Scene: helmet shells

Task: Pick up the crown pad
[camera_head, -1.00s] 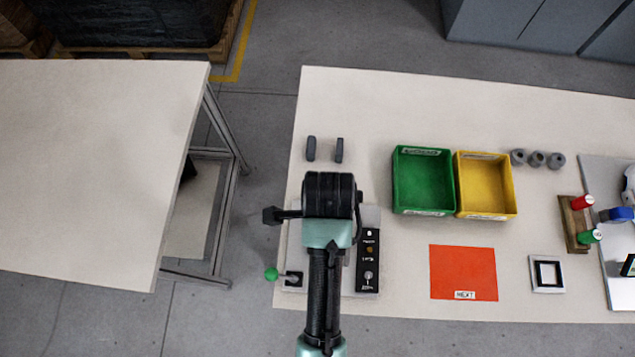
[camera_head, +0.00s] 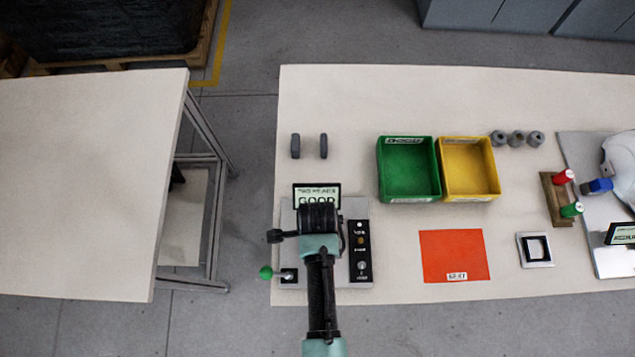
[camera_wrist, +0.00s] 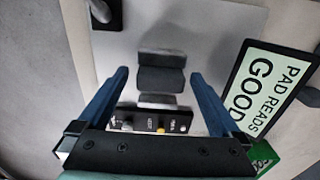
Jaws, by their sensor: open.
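A dark grey padded block, which looks like the crown pad (camera_wrist: 160,80), sits on the light grey plate of a test station (camera_head: 300,272). In the wrist view it lies between the two blue fingers of my gripper (camera_wrist: 159,75), with a gap on both sides. My gripper is open and empty above the station. In the head view my wrist hides the pad. A display (camera_head: 316,190) behind my gripper shows green; in the wrist view the display (camera_wrist: 265,88) says "PAD READS GOOD".
A black switch panel (camera_head: 361,250) and a green-knobbed lever (camera_head: 266,272) flank my arm. Two small grey blocks (camera_head: 295,146) stand behind the display. A green bin (camera_head: 409,198), a yellow bin (camera_head: 470,197) and an orange mat (camera_head: 454,255) lie to the right.

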